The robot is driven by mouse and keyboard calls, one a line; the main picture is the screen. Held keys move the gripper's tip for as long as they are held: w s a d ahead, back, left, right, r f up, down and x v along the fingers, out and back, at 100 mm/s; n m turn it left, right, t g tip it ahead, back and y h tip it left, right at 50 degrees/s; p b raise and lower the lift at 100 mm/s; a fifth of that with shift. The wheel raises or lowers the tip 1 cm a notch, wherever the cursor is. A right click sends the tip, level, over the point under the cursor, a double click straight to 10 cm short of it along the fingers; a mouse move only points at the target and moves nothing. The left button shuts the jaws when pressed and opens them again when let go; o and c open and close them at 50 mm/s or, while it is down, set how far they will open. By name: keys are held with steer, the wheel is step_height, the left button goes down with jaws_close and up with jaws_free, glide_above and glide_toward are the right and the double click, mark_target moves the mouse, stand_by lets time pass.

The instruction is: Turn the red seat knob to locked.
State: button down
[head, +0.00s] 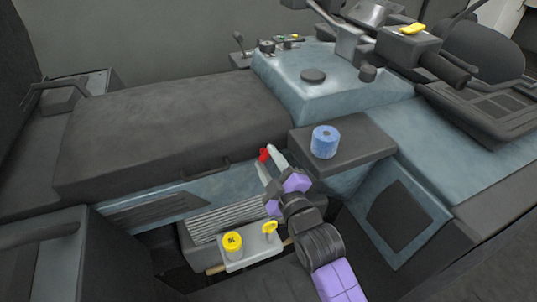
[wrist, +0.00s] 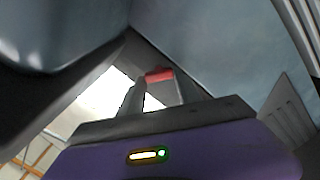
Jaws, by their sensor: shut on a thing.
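The red seat knob (head: 264,154) is on the side of the vehicle, below the right end of the long dark seat (head: 170,130). My gripper (head: 268,163) reaches up to it from the lower right, with its fingers at the knob. In the wrist view, the red knob (wrist: 159,75) sits between the tips of my two fingers (wrist: 160,88), and the gripper is shut on it. The fingers cover part of the knob, and I cannot tell its lock position or any markings.
A blue roll (head: 325,142) stands on a dark ledge right of my gripper. Below are a yellow cap (head: 232,240) and a yellow-handled part (head: 269,229) on a pale block, close to my arm. The blue-grey body panel (wrist: 220,45) lies close beside the fingers.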

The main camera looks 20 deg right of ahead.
steer(key=n+p, duration=0.3)
steer(key=n, duration=0.2)
steer(key=shift+d+r+n, duration=0.1)
steer(key=shift+n, duration=0.3)
steer(key=shift+n+p, duration=0.65)
steer(key=shift+n, duration=0.05)
steer(key=shift+d, duration=0.15)
steer(key=c, duration=0.9)
jaws_free()
steer(key=shift+o, duration=0.3)
steer(key=shift+f, duration=0.2)
steer(key=shift+s, duration=0.35)
steer(key=s, duration=0.7)
steer(key=shift+b, duration=0.3)
